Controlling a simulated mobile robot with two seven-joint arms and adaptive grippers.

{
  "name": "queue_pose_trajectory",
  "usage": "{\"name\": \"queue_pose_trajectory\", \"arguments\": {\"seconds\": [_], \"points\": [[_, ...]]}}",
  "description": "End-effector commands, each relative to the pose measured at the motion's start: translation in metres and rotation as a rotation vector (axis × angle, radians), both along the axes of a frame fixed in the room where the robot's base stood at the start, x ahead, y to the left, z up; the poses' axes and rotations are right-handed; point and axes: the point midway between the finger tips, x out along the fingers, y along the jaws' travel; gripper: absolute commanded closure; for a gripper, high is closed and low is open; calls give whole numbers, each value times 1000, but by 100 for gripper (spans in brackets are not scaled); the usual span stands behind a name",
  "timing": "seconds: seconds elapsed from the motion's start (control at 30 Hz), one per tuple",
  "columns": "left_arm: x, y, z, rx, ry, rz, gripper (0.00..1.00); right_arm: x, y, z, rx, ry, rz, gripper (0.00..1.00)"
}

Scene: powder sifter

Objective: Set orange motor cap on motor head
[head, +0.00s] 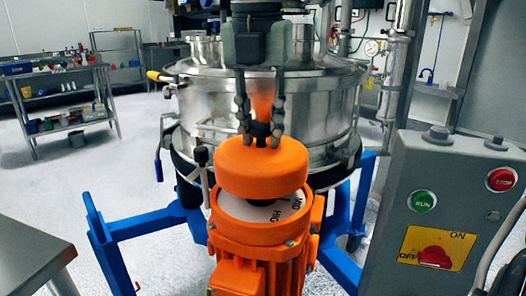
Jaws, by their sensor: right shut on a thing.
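The orange motor cap (263,166) is a thick round disc with a dark knob on top. My right gripper (261,138) comes down from the top of the head view and is shut on the cap's knob. The orange motor (265,262) stands upright just below. Its pale motor head (282,210) with printed lettering shows under the cap's front edge. The cap hangs over the head, slightly tilted and set a little to the left. Whether its hidden back edge touches cannot be told. My left gripper is not in view.
The steel sifter drum (320,110) stands right behind the motor on a blue frame (135,228). A grey control box (446,210) with run and stop buttons is at the right. A metal table corner (30,258) is at lower left. Shelves (68,100) stand far left.

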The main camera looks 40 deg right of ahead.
Motion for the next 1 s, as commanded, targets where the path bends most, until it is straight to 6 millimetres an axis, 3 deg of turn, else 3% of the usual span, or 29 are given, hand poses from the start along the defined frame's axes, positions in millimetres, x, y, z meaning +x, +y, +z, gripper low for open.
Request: {"name": "queue_pose_trajectory", "arguments": {"seconds": [0.3, 0.63, 1.0], "points": [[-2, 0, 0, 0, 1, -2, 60, 0, 0, -35, 0, -1, 2, 100], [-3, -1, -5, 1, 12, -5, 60, 0, 0, -37, 0, -2, 1, 100], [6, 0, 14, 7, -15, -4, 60, 0, 0, -41, 0, -2, 2, 100]]}}
